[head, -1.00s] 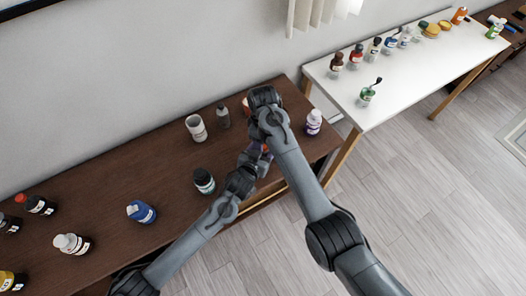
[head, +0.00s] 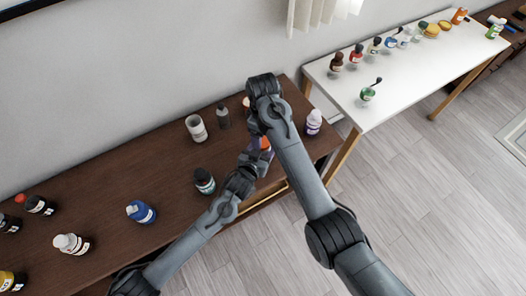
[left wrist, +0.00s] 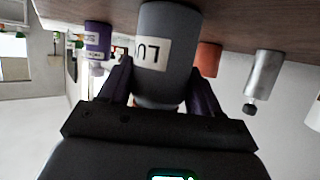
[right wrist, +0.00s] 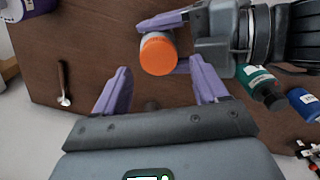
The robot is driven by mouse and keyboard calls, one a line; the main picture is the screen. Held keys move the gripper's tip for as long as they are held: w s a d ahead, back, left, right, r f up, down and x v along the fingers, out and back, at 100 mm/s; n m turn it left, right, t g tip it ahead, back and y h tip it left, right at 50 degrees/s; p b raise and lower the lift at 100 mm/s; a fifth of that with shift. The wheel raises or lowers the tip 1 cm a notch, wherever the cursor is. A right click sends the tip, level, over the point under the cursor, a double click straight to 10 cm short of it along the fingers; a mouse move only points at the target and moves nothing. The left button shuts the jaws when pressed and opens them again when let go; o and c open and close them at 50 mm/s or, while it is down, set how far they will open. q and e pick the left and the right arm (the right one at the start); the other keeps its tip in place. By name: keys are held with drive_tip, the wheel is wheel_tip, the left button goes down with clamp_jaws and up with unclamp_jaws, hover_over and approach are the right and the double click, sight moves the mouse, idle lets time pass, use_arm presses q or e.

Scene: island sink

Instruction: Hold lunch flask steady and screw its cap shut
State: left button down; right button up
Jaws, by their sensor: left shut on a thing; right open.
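The lunch flask (left wrist: 166,40) is grey with a white label that starts "LU". It fills the middle of the left wrist view, upside down. My left gripper (left wrist: 160,88) is shut on it, one finger on each side. The orange cap (right wrist: 157,55) shows from above in the right wrist view, at the flask's top; whether it is tight I cannot tell. It also shows in the head view (head: 266,143) beside my left gripper. My right gripper (right wrist: 160,88) is open and empty, with the cap just beyond its fingertips. In the head view my right wrist hides its fingers.
A white-capped purple bottle (head: 313,122) stands near the brown table's right end. A dark teal-labelled bottle (head: 204,181) is left of my left gripper. A grey-white cup (head: 196,128) and dark bottle (head: 223,117) stand behind. A spoon (right wrist: 63,84) lies on the table.

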sight(263, 142)
use_arm(q)
drive_tip(key=shift+f, duration=0.15)
use_arm(e)
drive_tip(key=shift+a+r, duration=0.1)
drive_tip(key=shift+r, duration=0.25)
drive_tip(key=shift+c, duration=0.4)
use_arm(q)
drive_tip(key=shift+s, duration=0.1)
use_arm(e)
drive_tip(key=n, duration=0.2)
drive_tip(key=r+n, duration=0.1)
drive_tip(key=n, duration=0.3)
drive_tip(key=shift+w+r+n, duration=0.2)
drive_tip(key=shift+r+n, duration=0.05)
drive_tip(key=shift+n, duration=0.15)
drive_tip(key=n, duration=0.2)
drive_tip(key=r+n, duration=0.1)
drive_tip(key=n, duration=0.3)
drive_tip(key=r+n, duration=0.1)
drive_tip(key=n, duration=0.2)
drive_tip(key=shift+s, duration=0.1)
drive_tip(key=shift+f, duration=0.1)
drive_tip(key=shift+f, duration=4)
